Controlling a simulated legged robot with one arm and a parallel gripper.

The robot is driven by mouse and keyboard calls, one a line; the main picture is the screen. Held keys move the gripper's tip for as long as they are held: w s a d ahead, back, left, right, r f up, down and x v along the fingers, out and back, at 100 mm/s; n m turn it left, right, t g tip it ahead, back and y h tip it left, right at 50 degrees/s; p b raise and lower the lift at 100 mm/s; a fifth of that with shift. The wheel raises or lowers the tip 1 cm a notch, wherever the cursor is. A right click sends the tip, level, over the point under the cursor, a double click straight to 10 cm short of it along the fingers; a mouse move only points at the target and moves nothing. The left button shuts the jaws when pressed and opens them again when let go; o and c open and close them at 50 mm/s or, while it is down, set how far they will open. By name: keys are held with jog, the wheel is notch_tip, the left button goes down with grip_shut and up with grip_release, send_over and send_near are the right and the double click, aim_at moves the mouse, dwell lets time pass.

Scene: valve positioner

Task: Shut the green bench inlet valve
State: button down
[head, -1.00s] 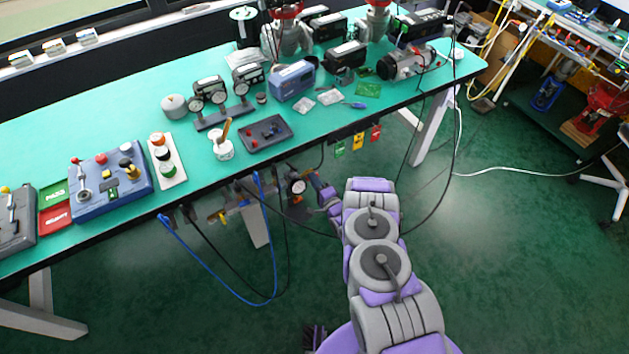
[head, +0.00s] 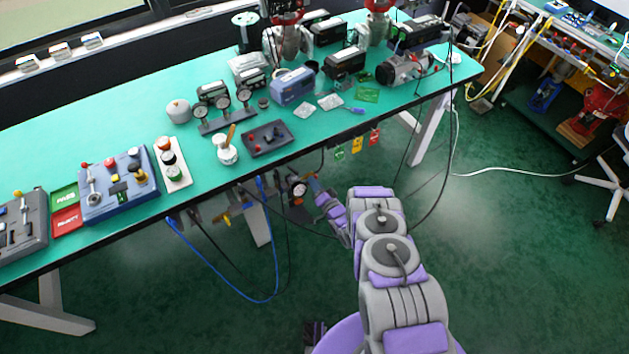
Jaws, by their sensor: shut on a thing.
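Under the front edge of the green-topped bench (head: 80,131) hangs a pipe assembly with a round dial gauge (head: 298,188). My gripper (head: 313,184) is at the right end of this assembly, close beside the gauge. It is small in the picture and shut on a part there, which appears to be the inlet valve's handle. My gripper and wrist largely hide that part; I cannot make out its green colour or its angle.
Blue and black hoses (head: 275,262) loop below the bench on the left. A white bench leg (head: 428,130) stands to the right. The floor in front is clear.

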jog(key=n, duration=1)
jog(key=shift+s+d+f+n, duration=0.1)
jog(key=shift+f+n, duration=0.2)
dwell(0.4)
jog(key=c, duration=1.4)
grip_release()
jog(key=shift+c, duration=0.2)
jog(key=shift+o, duration=1.2)
jog(key=shift+r, duration=0.15)
